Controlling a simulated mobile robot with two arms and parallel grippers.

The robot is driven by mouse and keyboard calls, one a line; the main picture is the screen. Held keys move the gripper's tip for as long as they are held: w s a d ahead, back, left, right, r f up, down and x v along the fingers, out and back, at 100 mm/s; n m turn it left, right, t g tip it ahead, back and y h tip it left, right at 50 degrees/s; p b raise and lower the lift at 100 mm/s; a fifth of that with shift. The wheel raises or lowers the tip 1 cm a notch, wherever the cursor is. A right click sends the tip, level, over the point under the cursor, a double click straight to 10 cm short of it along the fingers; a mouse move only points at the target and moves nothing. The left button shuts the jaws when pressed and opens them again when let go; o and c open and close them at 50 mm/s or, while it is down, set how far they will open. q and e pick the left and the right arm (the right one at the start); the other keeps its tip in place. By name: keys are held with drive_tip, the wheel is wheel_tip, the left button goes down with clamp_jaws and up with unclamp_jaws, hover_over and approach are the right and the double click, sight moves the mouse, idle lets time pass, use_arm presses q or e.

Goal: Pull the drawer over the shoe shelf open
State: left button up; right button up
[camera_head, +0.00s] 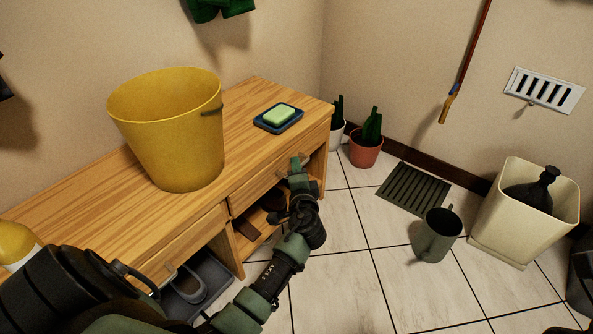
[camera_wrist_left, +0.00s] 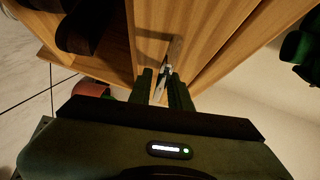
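A wooden bench (camera_head: 258,103) along the wall has two drawers over open compartments. The right drawer (camera_head: 258,188) is above a shelf (camera_head: 237,240) with brown shoes (camera_head: 245,229), partly hidden by my arm. This drawer looks shut. My left gripper (camera_head: 296,168) is at its front. In the left wrist view, the fingers (camera_wrist_left: 163,90) stand close together on either side of the drawer's pale handle (camera_wrist_left: 175,48) and seem to hold it; the contact is hard to see. Dark footwear (camera_wrist_left: 85,28) shows beside it. My right gripper is not in view.
A yellow bucket (camera_head: 168,130) and a soap dish (camera_head: 279,118) stand on the bench. Potted cacti (camera_head: 366,150), a floor grate (camera_head: 413,189), a watering can (camera_head: 437,236) and a bin (camera_head: 500,225) stand right. Floor before the drawer is clear.

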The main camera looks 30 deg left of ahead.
use_arm(q)
clamp_jaws()
idle(1.4)
